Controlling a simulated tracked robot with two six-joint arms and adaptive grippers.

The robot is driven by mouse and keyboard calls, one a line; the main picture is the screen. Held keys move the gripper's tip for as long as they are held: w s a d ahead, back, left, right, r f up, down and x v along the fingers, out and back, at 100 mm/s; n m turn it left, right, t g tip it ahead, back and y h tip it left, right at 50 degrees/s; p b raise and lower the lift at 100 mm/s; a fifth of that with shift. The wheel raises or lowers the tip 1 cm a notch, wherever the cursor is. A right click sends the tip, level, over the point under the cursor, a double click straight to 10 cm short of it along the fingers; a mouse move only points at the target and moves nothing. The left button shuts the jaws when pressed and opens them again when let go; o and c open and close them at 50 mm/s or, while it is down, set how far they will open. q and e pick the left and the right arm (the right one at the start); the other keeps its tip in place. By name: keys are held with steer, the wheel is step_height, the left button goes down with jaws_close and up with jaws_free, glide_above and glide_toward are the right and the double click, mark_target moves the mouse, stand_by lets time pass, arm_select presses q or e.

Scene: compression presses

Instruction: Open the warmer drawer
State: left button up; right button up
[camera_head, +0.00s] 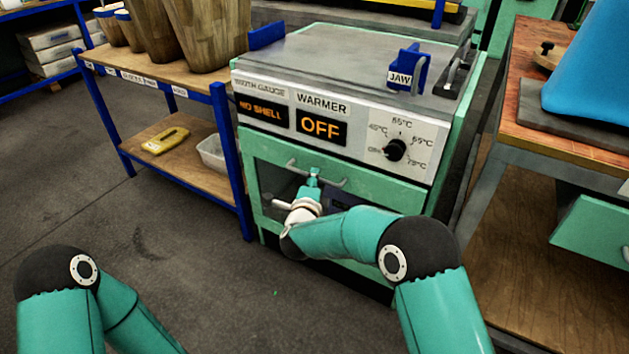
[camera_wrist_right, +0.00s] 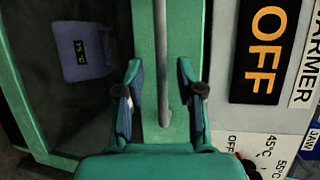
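The warmer (camera_head: 340,60) is a green and grey box with an orange OFF display (camera_head: 320,126) and a temperature dial (camera_head: 395,149). Its green drawer front (camera_head: 385,188) lies below the panel and carries a grey bar handle (camera_head: 328,182). The handle also shows in the right wrist view (camera_wrist_right: 162,60). My right gripper (camera_head: 312,180) is at the handle. In the right wrist view its fingers (camera_wrist_right: 159,75) are apart, with the bar between them and visible gaps on both sides. The drawer appears shut. My left gripper is out of view.
A dark recess below the handle holds a bluish block with a small display (camera_wrist_right: 85,48). A blue-framed shelf (camera_head: 190,85) with wooden pots stands left, a workbench (camera_head: 560,140) right. A blue JAW holder (camera_head: 408,70) sits on top. Floor at the left is clear.

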steer(key=shift+x, duration=1.25)
steer(key=shift+f, duration=0.1)
jaws_close()
